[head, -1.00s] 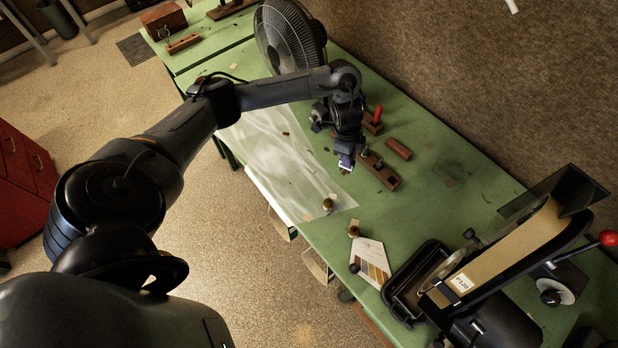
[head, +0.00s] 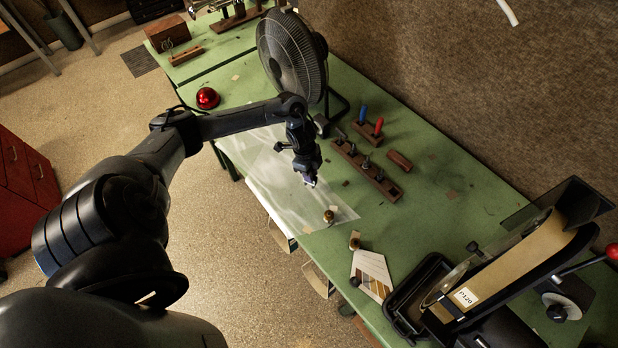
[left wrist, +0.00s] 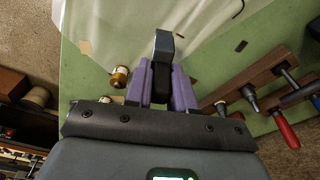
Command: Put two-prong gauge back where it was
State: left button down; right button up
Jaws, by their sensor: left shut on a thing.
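My left gripper (head: 311,182) points down over the near part of the clear sheet, left of the wooden peg rack. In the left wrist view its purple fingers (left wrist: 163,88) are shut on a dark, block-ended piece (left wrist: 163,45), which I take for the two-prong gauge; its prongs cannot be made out. The peg rack (head: 382,184) holds several dark upright pieces and also shows at the right in the left wrist view (left wrist: 235,88). A small rack behind it (head: 366,138) holds a blue-handled and a red-handled tool. My right gripper is not in view.
A fan (head: 292,55) stands behind my left arm. Small brass pieces (head: 329,216) (head: 355,243) sit near the front edge. A belt sander (head: 500,265) and black tray (head: 412,280) fill the right. A red dome (head: 207,98) is at left. Green bench right of the racks is mostly clear.

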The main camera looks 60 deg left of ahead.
pick_arm(q)
jog(key=shift+s+a+f, duration=0.15)
jog(key=shift+a+f, duration=0.1)
notch_tip(320, 180, down, 3)
jog(key=shift+r, duration=0.1)
jog(key=shift+f, duration=0.5)
jog(key=shift+f, duration=0.1)
jog(key=c, duration=1)
grip_release()
jog(key=shift+o, duration=0.2)
